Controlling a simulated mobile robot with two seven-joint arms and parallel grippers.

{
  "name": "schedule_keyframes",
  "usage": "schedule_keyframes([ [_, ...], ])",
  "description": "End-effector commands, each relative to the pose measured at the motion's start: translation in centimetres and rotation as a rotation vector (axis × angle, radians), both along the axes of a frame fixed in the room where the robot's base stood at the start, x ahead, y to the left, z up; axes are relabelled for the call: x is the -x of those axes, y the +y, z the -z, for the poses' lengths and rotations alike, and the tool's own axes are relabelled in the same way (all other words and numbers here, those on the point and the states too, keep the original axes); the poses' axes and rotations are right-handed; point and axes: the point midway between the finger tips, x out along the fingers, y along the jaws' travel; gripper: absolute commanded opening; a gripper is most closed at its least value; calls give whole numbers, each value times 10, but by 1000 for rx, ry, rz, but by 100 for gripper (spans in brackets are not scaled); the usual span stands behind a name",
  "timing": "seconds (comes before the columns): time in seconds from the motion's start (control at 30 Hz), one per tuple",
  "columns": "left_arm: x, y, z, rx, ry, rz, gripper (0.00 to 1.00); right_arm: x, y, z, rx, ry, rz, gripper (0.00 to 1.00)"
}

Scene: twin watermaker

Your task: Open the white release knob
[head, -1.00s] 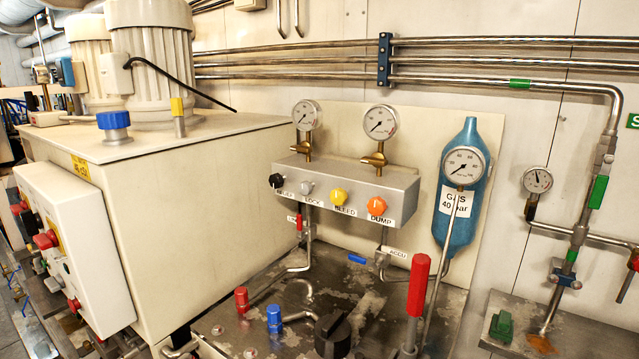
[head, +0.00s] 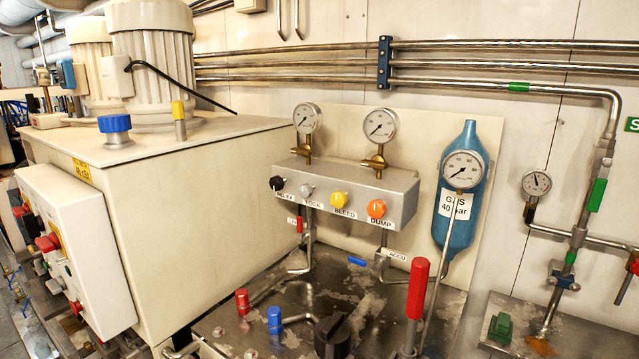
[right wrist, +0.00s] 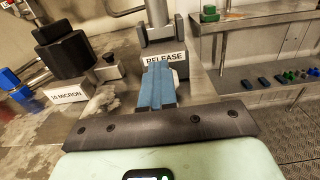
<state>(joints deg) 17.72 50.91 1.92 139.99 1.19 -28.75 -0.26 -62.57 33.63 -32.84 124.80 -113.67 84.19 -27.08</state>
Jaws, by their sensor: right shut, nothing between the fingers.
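In the right wrist view, a label reading RELEASE (right wrist: 164,59) is on a block at the foot of a grey metal post (right wrist: 158,30). The head view shows neither gripper, and I cannot make out the release knob there.
In the right wrist view, a black 10 MICRON filter (right wrist: 68,58) and a small dark knob (right wrist: 108,68) stand to the left. A metal shelf (right wrist: 250,80) with small coloured parts is at right. The head view shows a valve block (head: 398,196), a red lever (head: 417,288) and a blue gas bottle (head: 462,225).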

Motion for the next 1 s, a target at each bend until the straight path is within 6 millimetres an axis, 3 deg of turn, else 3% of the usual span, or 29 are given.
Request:
schedule_keyframes([
  [0.03,0,0,0,0,0,0,64,-7,-3,-3,-6,-13,0,0],
  [0.5,-1,0,-14,0,-5,0,64,-6,-2,-14,-4,-17,3,0],
  [1.0,-2,0,-27,-1,-10,-1,64,40,31,-11,-3,-10,-3,0],
])
